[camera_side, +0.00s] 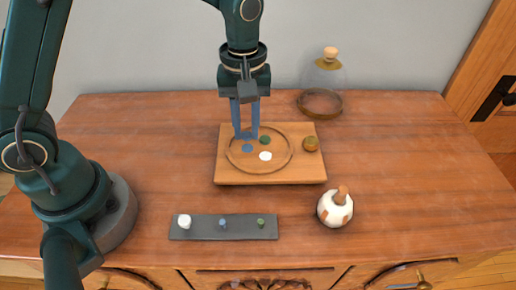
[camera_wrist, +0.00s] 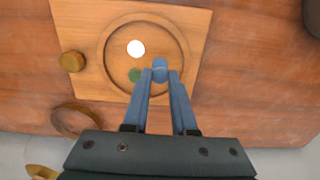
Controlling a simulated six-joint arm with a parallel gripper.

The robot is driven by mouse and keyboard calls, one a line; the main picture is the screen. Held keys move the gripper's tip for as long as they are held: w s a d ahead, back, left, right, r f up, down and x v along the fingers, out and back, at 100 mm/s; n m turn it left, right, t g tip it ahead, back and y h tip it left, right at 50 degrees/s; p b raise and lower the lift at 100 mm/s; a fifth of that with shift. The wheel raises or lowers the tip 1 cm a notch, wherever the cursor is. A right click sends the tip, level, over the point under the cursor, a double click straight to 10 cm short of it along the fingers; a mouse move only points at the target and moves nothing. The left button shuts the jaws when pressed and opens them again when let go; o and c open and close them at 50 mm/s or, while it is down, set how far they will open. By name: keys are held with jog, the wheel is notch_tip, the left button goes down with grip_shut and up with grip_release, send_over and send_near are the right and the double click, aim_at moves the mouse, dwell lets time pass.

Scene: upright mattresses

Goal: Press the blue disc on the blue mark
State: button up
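My gripper (camera_side: 245,130) points down over the wooden board, its blue fingers slightly apart. A small blue piece, seemingly the blue disc (camera_wrist: 160,76), fills the gap between the fingertips; the fingers partly hide it. The blue mark (camera_side: 247,148) is a flat round spot inside the board's circular groove, left of a white spot (camera_side: 265,156) and a green spot (camera_side: 265,139). In the wrist view the blue mark (camera_wrist: 160,63) shows just beyond the fingertips, close to the held piece. I cannot tell whether they touch.
The wooden board (camera_side: 226,174) carries a brass knob (camera_side: 311,143) at its right. A dark tray (camera_side: 203,232) in front holds a white piece (camera_side: 184,221) and small blue and green pegs. A glass dome (camera_side: 325,83) stands behind; a white round bottle (camera_side: 335,211) stands front right.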

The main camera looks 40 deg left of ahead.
jog(key=o, duration=0.6)
jog(key=shift+r, duration=0.1)
jog(key=shift+r, duration=1.9)
